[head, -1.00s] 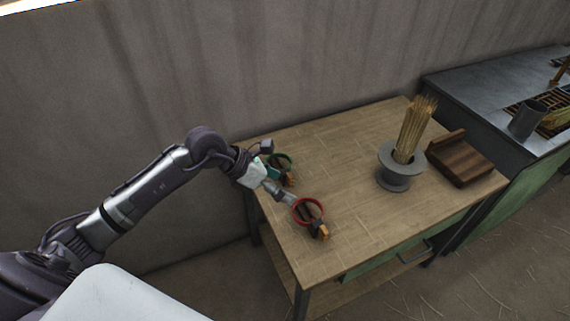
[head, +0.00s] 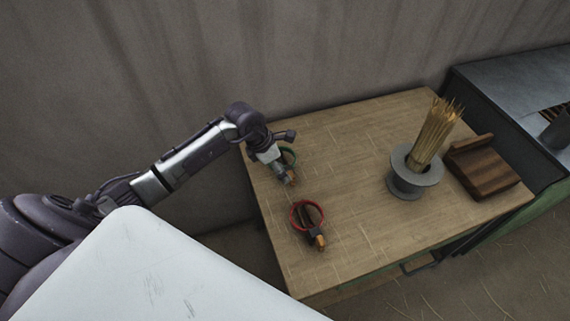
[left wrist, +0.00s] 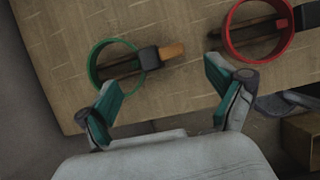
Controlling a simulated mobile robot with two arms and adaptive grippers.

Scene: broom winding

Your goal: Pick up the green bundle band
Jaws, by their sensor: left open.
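The green bundle band (left wrist: 93,60) is a ring at the left of the left wrist view. A dark tool with a wooden end (left wrist: 172,50) crosses it and sticks out to the right. In the head view the green band (head: 290,154) is partly hidden by my left gripper (head: 287,181), which is over the table's left part. In the left wrist view my left gripper (left wrist: 160,88) is open with nothing between its fingers. My right gripper is not in view.
A red band (head: 294,214) with a similar tool lies nearer the front; it is at the upper right of the wrist view (left wrist: 228,38). A grey pot (head: 404,184) of straw (head: 434,130) and a wooden block (head: 484,174) stand right. The table's middle (head: 345,165) is clear.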

